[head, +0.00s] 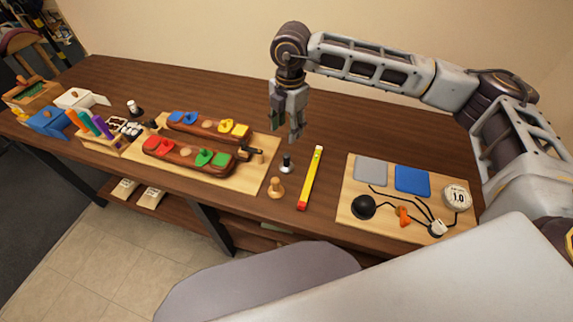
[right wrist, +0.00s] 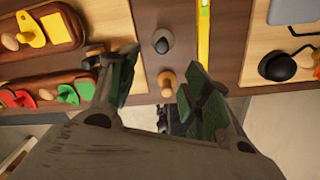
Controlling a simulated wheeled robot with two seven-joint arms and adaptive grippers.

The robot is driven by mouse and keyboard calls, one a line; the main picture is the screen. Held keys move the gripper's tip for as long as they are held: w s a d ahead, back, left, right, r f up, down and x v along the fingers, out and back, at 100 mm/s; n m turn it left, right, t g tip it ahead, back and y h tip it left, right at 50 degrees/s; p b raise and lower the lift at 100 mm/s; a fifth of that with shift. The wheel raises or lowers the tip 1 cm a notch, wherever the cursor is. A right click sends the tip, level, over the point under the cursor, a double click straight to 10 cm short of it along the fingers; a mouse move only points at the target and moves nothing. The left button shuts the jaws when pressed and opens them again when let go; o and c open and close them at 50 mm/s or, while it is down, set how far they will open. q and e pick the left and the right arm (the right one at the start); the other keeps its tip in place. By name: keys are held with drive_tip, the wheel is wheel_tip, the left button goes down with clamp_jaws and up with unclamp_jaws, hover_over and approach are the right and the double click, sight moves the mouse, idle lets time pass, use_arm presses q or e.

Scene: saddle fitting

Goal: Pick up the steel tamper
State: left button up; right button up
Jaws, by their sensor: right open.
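The steel tamper (head: 286,163) stands upright on the brown table, with a dark knob and a paler metal base. It also shows in the right wrist view (right wrist: 162,41), at the top between and beyond my fingers. My right gripper (head: 290,136) hangs above the table, behind the tamper in the head view. It is open and empty, its green-padded fingers spread in the right wrist view (right wrist: 158,82). It does not touch the tamper. My left gripper is not in view.
A wooden knobbed piece (head: 276,188) stands close in front of the tamper. A yellow level (head: 311,178) lies to the right. A board with pads and a gauge (head: 455,197) is further right; trays with coloured pieces (head: 190,153) are left. The table's back is clear.

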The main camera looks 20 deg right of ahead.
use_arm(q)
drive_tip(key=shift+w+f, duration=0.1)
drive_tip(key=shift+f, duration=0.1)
use_arm(e)
drive_tip(key=shift+w+f, duration=0.1)
drive_tip(key=shift+f, duration=0.05)
hover_over(285, 155)
wheel_tip(285, 155, down, 7)
drive_tip(key=shift+d+f+p, duration=0.1)
drive_tip(key=shift+d+p, duration=0.05)
drive_tip(key=shift+p, duration=0.3)
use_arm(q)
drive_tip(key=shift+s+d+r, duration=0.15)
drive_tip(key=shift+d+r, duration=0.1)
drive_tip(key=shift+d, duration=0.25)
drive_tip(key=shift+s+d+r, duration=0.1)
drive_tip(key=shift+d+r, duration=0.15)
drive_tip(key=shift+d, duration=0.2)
use_arm(e)
drive_tip(key=shift+f, duration=0.65)
